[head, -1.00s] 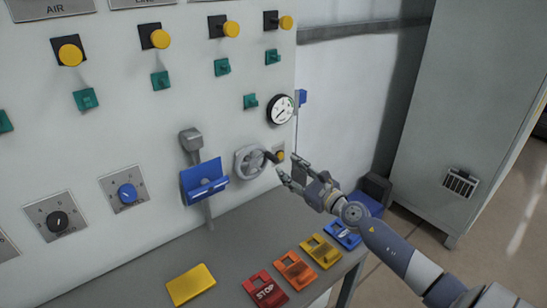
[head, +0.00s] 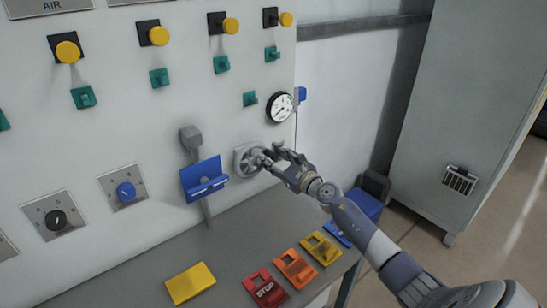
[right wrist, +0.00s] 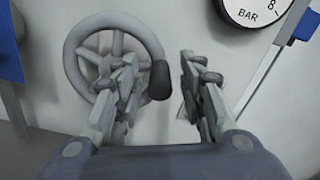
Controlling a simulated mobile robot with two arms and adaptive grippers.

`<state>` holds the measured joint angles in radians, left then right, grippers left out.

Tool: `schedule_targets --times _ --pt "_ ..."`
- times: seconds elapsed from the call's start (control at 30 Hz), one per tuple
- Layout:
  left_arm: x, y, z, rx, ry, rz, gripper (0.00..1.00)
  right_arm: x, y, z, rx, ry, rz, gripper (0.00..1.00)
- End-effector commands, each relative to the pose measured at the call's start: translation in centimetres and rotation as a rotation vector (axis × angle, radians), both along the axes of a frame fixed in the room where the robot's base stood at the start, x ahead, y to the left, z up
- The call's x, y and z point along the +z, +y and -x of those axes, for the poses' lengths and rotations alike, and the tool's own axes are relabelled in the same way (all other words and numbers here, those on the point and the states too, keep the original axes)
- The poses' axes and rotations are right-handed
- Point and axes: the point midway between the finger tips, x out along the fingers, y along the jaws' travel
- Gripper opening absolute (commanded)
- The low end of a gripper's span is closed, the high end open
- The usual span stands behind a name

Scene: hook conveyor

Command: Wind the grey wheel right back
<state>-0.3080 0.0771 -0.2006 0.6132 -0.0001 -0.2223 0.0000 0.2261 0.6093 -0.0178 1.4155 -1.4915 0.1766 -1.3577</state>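The grey wheel (head: 246,160) is a spoked handwheel on the pale panel, below and left of the round gauge. In the right wrist view the wheel (right wrist: 76,44) shows its rim, spokes and a dark handle knob (right wrist: 160,80) at its lower right. My right gripper (head: 269,152) is at the wheel's right side in the head view. In the right wrist view its fingers (right wrist: 158,92) are apart, one on each side of the knob, the left one overlapping the rim. I cannot tell whether they touch it. My left gripper is not in view.
A blue holder (head: 204,182) is on the panel just left of the wheel, and a pressure gauge (head: 280,107) is above right. The grey shelf (head: 225,255) below bears yellow (head: 190,283), red (head: 265,289) and orange (head: 295,268) tags. A grey cabinet (head: 455,100) stands at right.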

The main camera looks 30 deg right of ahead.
Motion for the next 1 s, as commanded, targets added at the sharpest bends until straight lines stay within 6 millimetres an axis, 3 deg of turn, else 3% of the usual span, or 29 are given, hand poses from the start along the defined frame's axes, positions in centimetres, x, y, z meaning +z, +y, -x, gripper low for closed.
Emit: schedule_targets --times 0.03,0.17,0.63,1.0 --pt "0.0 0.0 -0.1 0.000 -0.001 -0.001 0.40 0.0 0.0 0.0 0.000 0.000 0.000 0.28" --pt "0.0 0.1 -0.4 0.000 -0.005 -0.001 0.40 0.0 0.0 0.0 0.000 0.000 0.000 0.00" --pt "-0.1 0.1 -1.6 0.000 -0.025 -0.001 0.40 -0.4 -0.1 0.0 0.000 0.005 -0.059 0.00" --pt "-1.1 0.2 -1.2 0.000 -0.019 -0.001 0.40 -2.0 -0.3 0.0 0.000 0.027 -0.336 0.00"
